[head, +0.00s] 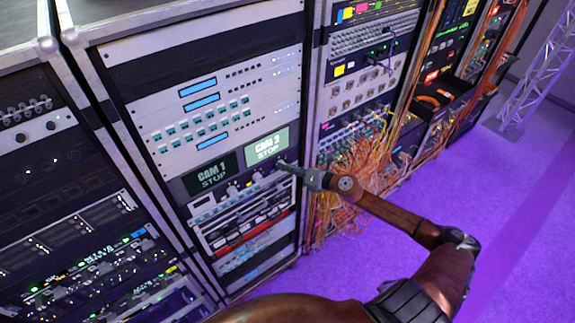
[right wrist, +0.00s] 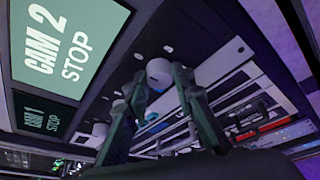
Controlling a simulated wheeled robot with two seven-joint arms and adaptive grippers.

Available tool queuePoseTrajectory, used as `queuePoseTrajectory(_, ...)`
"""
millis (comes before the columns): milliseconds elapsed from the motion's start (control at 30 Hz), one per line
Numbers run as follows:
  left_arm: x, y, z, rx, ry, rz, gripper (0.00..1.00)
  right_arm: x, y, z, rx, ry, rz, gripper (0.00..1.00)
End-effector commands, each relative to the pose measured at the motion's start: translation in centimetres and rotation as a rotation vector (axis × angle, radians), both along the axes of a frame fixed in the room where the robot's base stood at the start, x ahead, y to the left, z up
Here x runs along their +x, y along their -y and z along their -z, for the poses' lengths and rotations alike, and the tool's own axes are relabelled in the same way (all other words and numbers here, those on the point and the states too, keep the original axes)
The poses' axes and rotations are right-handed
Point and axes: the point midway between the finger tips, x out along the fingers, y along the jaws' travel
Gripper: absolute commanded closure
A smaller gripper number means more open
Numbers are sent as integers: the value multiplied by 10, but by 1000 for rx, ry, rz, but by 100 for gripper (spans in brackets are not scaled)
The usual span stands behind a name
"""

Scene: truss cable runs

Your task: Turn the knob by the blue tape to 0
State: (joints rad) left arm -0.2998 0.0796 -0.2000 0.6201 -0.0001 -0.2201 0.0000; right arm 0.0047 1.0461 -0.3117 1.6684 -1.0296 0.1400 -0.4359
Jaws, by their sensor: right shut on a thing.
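A rack panel (head: 224,196) holds two screens, CAM 1 STOP (head: 212,173) and CAM 2 STOP (head: 267,146), with a row of small knobs below them. My right gripper (head: 284,163) reaches this row from the right, at its right end under the CAM 2 screen. In the right wrist view the two fingers (right wrist: 161,80) stand on either side of a pale round knob (right wrist: 159,70) and are shut on it. Another pale knob (right wrist: 100,129) sits farther along the row. My left gripper is not in view.
Rack units with blue displays (head: 202,102) are above the panel. A tangle of orange cables (head: 355,190) hangs just right of my right gripper. More racks stand on both sides. The purple floor (head: 510,200) is open at the right, by a truss (head: 540,80).

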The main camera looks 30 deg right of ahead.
Motion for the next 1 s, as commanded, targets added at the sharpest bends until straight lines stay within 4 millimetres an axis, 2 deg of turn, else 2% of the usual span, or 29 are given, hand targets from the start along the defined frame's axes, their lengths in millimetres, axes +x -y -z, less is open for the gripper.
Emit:
queuePoseTrajectory(467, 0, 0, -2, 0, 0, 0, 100, -1, -1, 2, -17, -1, -1, 100)
queuePoseTrajectory(500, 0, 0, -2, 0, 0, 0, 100, -1, -1, 2, -17, -1, -1, 76)
queuePoseTrajectory(733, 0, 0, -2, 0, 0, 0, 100, -1, 0, 1, -15, -1, -1, 60)
queuePoseTrajectory(1000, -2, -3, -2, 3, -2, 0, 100, -1, 0, 1, -15, 1, 0, 59)
